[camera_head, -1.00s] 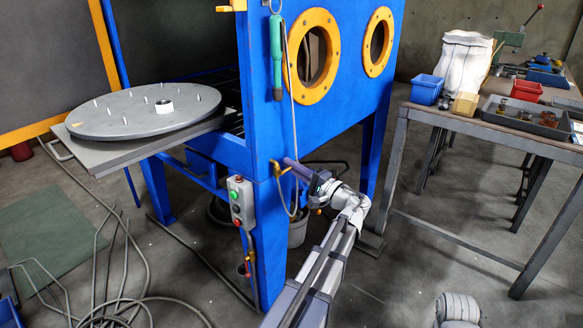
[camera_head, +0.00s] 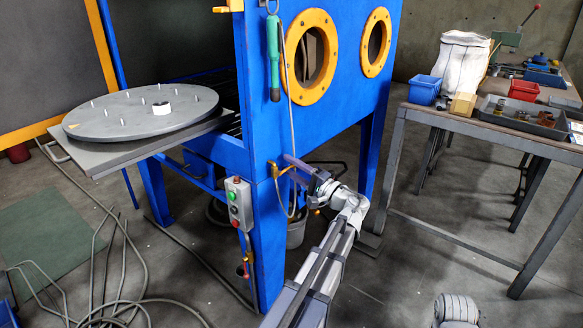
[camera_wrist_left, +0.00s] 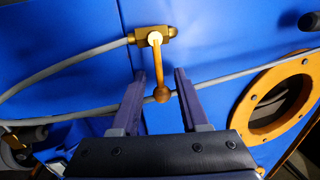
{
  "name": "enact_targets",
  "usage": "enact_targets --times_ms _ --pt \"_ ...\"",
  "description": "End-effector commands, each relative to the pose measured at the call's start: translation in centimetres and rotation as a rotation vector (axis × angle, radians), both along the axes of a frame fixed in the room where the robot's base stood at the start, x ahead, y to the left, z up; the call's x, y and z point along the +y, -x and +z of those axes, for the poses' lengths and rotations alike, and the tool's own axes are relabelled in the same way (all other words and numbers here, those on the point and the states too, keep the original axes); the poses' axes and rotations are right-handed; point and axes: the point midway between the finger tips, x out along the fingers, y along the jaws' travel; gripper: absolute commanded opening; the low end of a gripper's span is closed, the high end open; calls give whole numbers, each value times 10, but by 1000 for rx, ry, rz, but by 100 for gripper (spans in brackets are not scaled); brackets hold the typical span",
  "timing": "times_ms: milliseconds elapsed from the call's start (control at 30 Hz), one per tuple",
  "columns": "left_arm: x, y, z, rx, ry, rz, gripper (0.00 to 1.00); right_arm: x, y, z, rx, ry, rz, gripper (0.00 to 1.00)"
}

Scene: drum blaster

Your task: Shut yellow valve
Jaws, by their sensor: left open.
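The yellow valve (camera_wrist_left: 157,38) has a brass body on the blue cabinet wall, with an orange-yellow lever (camera_wrist_left: 157,68) ending in a ball. In the left wrist view the lever hangs down from the body, across the hose line. My left gripper (camera_wrist_left: 160,74) is open, with one finger on each side of the lever; I cannot tell whether either finger touches it. In the head view my left gripper (camera_head: 290,160) is at the cabinet's front corner post, partly covering the small valve. My right gripper is not in view.
A grey hose (camera_wrist_left: 75,70) runs from the valve. An orange porthole ring (camera_wrist_left: 247,112) is to the right. A button box (camera_head: 239,203) is on the corner post. A workbench (camera_head: 455,122) stands at the right, and loose cables (camera_head: 110,300) lie on the floor.

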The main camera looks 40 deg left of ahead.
Motion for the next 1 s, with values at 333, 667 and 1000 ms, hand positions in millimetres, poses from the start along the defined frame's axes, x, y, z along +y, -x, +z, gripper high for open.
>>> enact_targets --times_ms 333,667,1000 --pt "-39 2 -10 0 0 -3 44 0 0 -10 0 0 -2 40" --pt "-75 4 -16 0 0 -1 44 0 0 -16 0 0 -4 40" --pt "-77 4 -16 0 0 -1 44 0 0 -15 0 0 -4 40"
